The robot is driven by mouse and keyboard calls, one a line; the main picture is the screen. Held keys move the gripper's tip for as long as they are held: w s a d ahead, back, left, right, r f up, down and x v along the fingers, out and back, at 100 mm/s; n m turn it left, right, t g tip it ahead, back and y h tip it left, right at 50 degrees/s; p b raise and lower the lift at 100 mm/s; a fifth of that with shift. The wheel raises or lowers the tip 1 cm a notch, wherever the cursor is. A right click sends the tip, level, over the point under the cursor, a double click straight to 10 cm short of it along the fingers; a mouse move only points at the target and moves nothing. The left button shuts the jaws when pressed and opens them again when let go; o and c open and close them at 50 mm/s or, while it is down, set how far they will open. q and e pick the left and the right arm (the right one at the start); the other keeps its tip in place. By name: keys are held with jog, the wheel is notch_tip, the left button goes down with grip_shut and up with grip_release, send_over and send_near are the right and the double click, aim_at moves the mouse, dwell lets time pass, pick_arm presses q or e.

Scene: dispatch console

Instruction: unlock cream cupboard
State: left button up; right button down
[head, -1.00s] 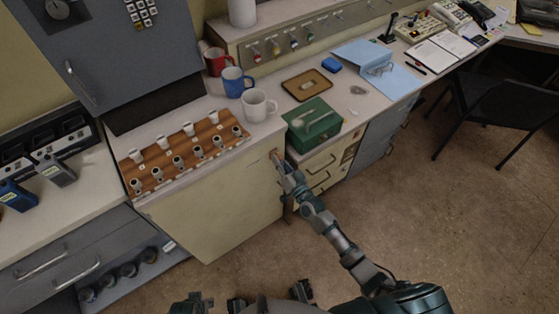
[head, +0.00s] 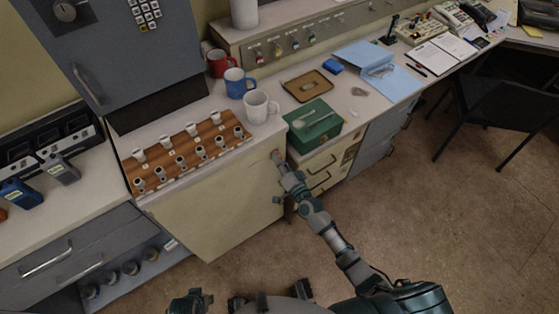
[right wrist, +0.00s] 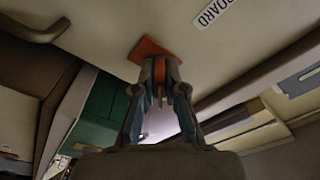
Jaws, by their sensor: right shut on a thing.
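The cream cupboard (head: 215,212) stands under the counter, its door shut. In the right wrist view its cream front (right wrist: 110,22) fills the top, with a label ending in "BOARD" (right wrist: 212,12). My right gripper (head: 278,162) is at the upper right corner of the door. In the right wrist view the gripper (right wrist: 160,75) is shut on a small thin thing, apparently a key, mostly hidden by the fingers. An orange-red piece (right wrist: 150,48) lies against the front just beyond the fingertips. The keyhole itself is hidden.
A wooden rack with several cups or pegs (head: 185,155) stands on the counter above. A white mug (head: 258,106), a blue mug (head: 237,82) and a green box (head: 314,125) are near the edge. Drawers (head: 325,172) adjoin on the right. The floor in front is clear.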

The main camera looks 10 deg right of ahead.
jog(key=shift+w+r+m+p, duration=0.1)
jog(key=shift+r+m+p, duration=0.25)
jog(key=shift+m, duration=0.75)
jog(key=shift+f+m, duration=0.1)
jog(key=shift+m, duration=0.5)
jog(key=shift+a+m+p, duration=0.1)
jog(key=shift+m+p, duration=0.35)
jog(key=shift+m, duration=0.55)
jog(key=shift+m+h, duration=0.4)
jog(key=shift+m, duration=0.2)
